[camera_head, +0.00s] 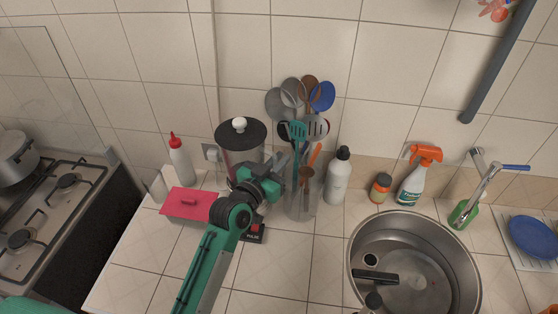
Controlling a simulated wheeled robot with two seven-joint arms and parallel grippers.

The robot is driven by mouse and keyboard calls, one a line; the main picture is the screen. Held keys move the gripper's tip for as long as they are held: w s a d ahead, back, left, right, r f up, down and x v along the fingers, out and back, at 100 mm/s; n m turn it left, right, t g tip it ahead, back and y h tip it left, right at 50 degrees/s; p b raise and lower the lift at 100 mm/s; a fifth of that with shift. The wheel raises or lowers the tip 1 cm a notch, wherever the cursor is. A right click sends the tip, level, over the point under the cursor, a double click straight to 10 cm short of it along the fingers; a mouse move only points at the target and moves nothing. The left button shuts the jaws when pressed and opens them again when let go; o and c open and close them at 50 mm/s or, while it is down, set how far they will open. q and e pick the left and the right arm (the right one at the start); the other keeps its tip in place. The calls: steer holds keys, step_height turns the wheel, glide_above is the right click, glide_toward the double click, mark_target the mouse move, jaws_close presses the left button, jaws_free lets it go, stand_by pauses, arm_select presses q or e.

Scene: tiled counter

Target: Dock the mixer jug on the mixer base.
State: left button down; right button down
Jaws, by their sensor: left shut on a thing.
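The mixer jug (239,136) has a dark lid with a white knob and stands near the back wall, left of the utensil holder. My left gripper (264,184) is at its front right side, shut on the jug, apparently at the handle; the grip itself is hard to see. The mixer base (255,233) shows only as a dark front corner with a red switch below my wrist. My wrist hides the place between jug and base, so I cannot tell whether they touch. A dark bar and rounded part, probably my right gripper (375,279), show over the sink; its fingers are unclear.
A clear holder (302,205) with several utensils stands close to the jug's right. A red lidded box (188,204) and a white bottle (181,160) are left. The front counter is clear.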

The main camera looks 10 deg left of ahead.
arm_select(q)
steer(key=shift+f, duration=0.25)
steer(key=c, duration=1.8)
jaws_free()
steer(key=shift+o, duration=0.2)
steer(key=shift+s, duration=0.1)
steer(key=p+v, duration=0.1)
steer(key=v, duration=0.9)
steer(key=shift+s+p, duration=0.3)
steer(key=shift+s, duration=0.1)
steer(key=shift+a, duration=0.15)
